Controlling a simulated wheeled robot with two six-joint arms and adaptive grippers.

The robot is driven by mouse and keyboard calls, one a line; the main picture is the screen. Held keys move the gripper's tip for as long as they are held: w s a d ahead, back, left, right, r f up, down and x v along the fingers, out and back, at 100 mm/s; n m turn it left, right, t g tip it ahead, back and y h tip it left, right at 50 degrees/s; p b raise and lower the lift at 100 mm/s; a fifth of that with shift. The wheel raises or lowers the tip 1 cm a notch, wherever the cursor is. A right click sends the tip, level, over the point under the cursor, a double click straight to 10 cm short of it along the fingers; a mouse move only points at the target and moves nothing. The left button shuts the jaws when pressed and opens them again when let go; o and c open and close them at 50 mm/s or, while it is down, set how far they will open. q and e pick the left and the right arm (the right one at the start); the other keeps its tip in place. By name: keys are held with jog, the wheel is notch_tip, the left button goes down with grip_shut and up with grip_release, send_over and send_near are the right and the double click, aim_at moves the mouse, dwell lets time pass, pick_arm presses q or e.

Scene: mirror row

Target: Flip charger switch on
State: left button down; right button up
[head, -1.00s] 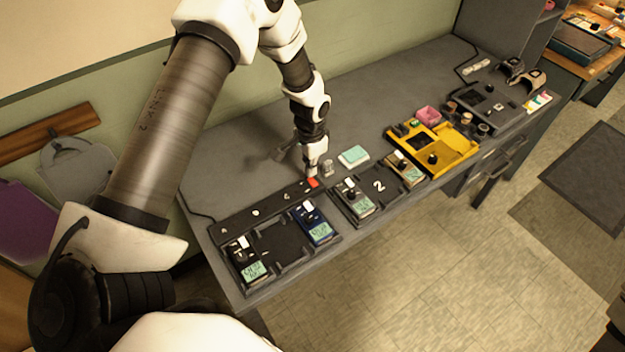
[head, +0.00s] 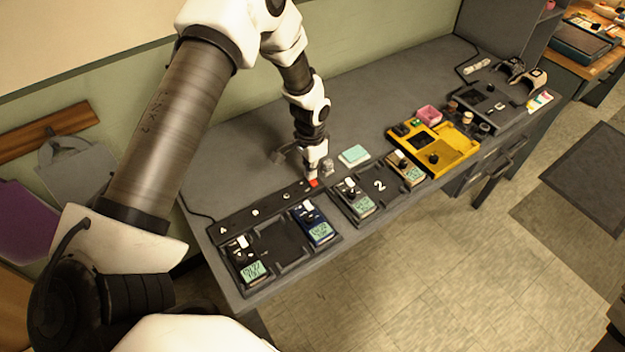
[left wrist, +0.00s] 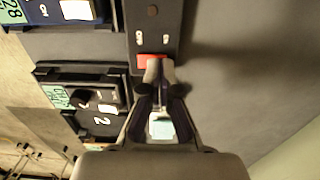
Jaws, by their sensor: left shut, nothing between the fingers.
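The red charger switch (head: 314,183) sits at the right end of the black charger strip (head: 262,208) on the grey desk. It also shows in the left wrist view (left wrist: 150,62), with white lettering beside it. My left gripper (left wrist: 160,68) is shut and empty, its fingertips at the red switch and covering part of it. I cannot tell if the tips press on it. In the head view the left gripper (head: 312,176) points down at the switch. The charger holds a black meter (head: 248,262) and a blue meter (head: 316,226), with an empty bay between them. My right gripper is not in view.
A second charger dock (head: 380,187), marked 2, holds two meters to the right. A pale green block (head: 354,155) lies near the gripper. The desk behind the charger is mostly clear.

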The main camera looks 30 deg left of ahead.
pick_arm(q)
jog(key=shift+f, duration=0.4)
jog(key=shift+r, duration=0.1)
notch_tip(320, 180, up, 7)
jog(key=p, duration=0.5)
dwell(0.6)
